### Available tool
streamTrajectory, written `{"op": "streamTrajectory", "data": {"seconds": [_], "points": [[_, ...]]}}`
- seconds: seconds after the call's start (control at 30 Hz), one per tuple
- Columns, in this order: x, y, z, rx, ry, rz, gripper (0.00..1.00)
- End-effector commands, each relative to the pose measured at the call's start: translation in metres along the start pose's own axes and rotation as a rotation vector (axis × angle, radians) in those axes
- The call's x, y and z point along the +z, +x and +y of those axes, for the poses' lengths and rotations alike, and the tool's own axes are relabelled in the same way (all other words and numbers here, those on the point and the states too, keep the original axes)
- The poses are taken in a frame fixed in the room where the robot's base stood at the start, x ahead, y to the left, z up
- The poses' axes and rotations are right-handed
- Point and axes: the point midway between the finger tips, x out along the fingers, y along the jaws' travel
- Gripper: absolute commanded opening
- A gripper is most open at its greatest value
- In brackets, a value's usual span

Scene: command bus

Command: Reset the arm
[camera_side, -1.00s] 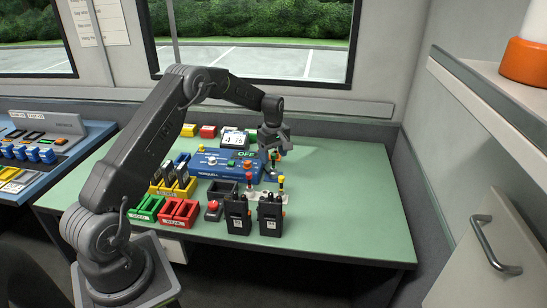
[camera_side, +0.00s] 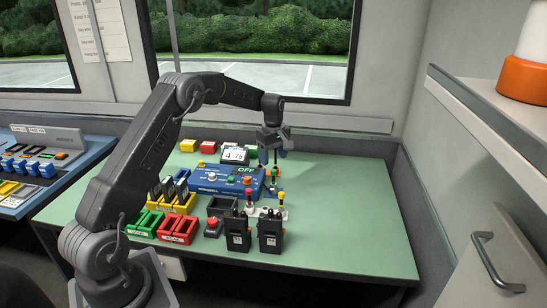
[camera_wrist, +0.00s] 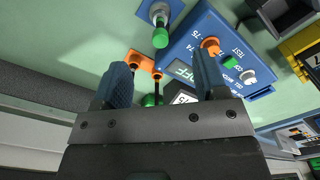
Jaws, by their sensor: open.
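My gripper (camera_side: 271,152) hangs above the far right part of the green table (camera_side: 340,215), over the right end of a blue tester box (camera_side: 222,181) with a display reading OFF. In the wrist view, the two blue fingers of my gripper (camera_wrist: 165,85) are spread apart with nothing held between them. Below and between them are an orange-based plug with thin dark stems (camera_wrist: 157,82) and the tester's OFF display (camera_wrist: 181,70). The fingers look apart from these things, though the exact height is hard to tell.
Two black radios (camera_side: 270,232) stand at the table's front beside a red button (camera_side: 213,226). The table's right side is clear.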

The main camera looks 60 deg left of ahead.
Motion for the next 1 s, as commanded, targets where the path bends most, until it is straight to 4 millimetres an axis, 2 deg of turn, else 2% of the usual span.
{"op": "streamTrajectory", "data": {"seconds": [0.1, 0.2, 0.33, 0.47, 0.6, 0.7, 0.83, 1.0], "points": [[0.001, -0.002, 0.0, 0.002, 0.005, 0.001, 0.66], [0.01, -0.016, -0.002, 0.015, 0.043, 0.007, 0.66], [0.038, -0.056, -0.013, 0.054, 0.17, 0.029, 0.66], [0.079, -0.103, -0.037, 0.102, 0.353, 0.06, 0.66], [0.12, -0.143, -0.073, 0.151, 0.552, 0.097, 0.66], [0.148, -0.166, -0.103, 0.188, 0.692, 0.129, 0.66], [0.18, -0.186, -0.147, 0.234, 0.874, 0.174, 0.66], [0.215, -0.196, -0.21, 0.29, 1.11, 0.239, 0.66]]}}
